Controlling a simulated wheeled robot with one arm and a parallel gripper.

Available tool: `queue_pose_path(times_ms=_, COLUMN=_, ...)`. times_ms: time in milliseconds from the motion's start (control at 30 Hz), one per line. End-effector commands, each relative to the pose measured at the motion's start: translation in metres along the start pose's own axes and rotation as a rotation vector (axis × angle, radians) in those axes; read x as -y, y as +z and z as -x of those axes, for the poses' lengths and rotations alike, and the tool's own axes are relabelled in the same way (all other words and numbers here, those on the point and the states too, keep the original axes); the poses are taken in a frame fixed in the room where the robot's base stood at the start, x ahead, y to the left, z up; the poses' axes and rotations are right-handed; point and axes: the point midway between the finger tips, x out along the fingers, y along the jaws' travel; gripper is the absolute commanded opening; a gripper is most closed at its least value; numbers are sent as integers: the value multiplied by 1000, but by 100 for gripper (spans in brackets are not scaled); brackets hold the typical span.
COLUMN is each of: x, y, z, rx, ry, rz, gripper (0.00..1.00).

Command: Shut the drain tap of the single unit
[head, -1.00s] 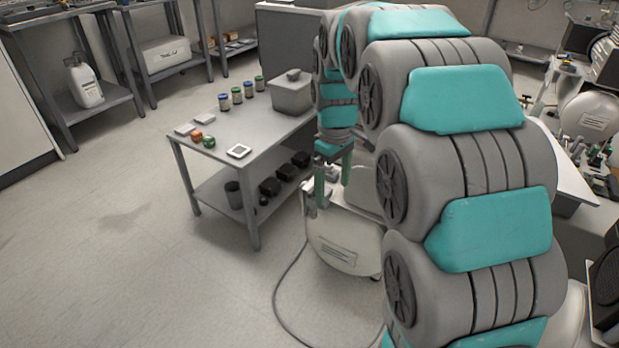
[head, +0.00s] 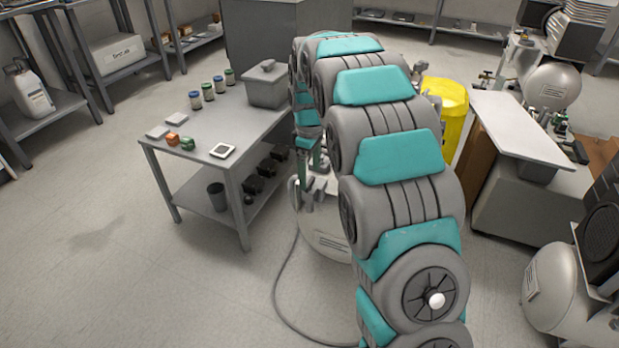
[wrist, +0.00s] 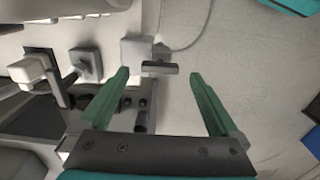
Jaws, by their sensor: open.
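A white compressor tank (head: 328,240) stands on the floor beside the metal table, partly hidden behind my arm. It seems to be the single unit. My gripper (head: 310,165) points down over its top left part. In the wrist view my gripper (wrist: 158,78) is open, with its two green fingers wide apart and nothing held. A short dark bar (wrist: 160,67), which looks like the tap's lever, lies crosswise just beyond the gap between the fingertips. A pale square block (wrist: 137,50) is beside it. I cannot tell whether the tap is open or shut.
A metal table (head: 185,165) with jars and a grey box (head: 267,86) stands to the left. A hose (head: 277,285) curves over the floor. Another tank (head: 555,290) stands lower right. The left floor is clear.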

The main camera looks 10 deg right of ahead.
Motion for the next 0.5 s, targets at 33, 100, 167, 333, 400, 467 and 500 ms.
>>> queue_pose_path(times_ms=33, x=1, y=1, z=-8, rx=3, ry=-3, rz=0, gripper=98)
queue_pose_path(times_ms=100, x=1, y=1, z=-17, rx=3, ry=-3, rz=0, gripper=98)
queue_pose_path(times_ms=167, x=0, y=0, z=-23, rx=2, ry=-2, rz=0, gripper=98)
queue_pose_path(times_ms=333, x=0, y=0, z=-27, rx=0, ry=1, rz=0, gripper=98)
queue_pose_path(times_ms=400, x=0, y=0, z=-27, rx=0, ry=1, rz=0, gripper=98)
queue_pose_path(times_ms=467, x=0, y=0, z=-27, rx=0, ry=1, rz=0, gripper=98)
queue_pose_path(times_ms=500, x=0, y=0, z=-27, rx=0, ry=0, rz=0, gripper=93)
